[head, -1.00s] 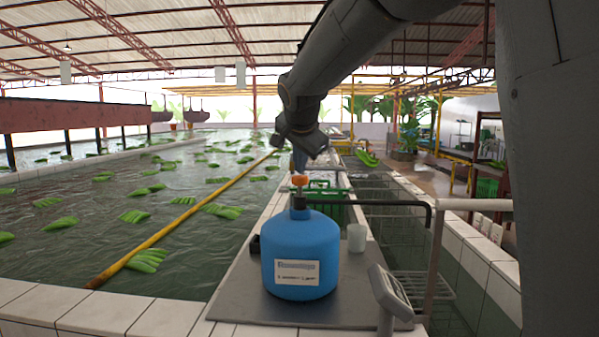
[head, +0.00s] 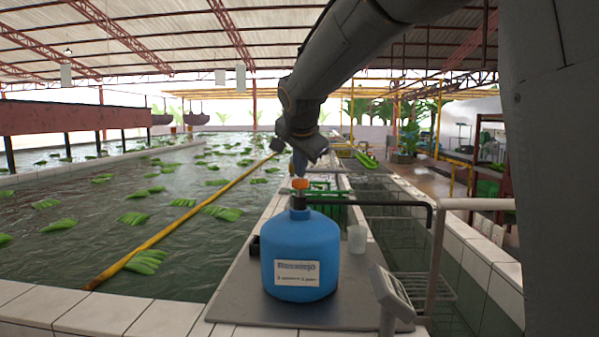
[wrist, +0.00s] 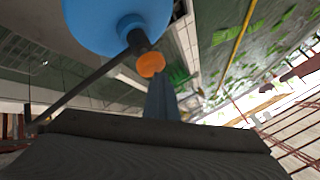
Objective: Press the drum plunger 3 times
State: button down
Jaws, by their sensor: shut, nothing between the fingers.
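The blue drum (head: 299,255) stands upright on a grey counter top, with a white label on its front. Its plunger has an orange cap (head: 299,183) on a dark neck at the top. In the wrist view the drum (wrist: 115,22) is at the top and the orange cap (wrist: 151,64) is just below its neck. My gripper (head: 299,174) points down right above the cap, its fingers shut and empty. In the wrist view the closed fingers (wrist: 157,82) reach up to the cap and appear to touch it.
A white cup (head: 357,238) stands behind the drum at right. A grey scale display (head: 391,297) is at front right, with a dark rail (head: 380,204) behind it. A green crate (head: 325,208) sits beyond the drum. Water with green bananas lies left.

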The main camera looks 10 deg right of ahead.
aim_at(300, 181)
jog(key=shift+f, duration=0.15)
jog(key=shift+r+p, duration=0.85)
jog(key=shift+r, duration=0.6)
notch_tip(300, 181, up, 6)
jog(key=p, duration=0.3)
dwell(2.2)
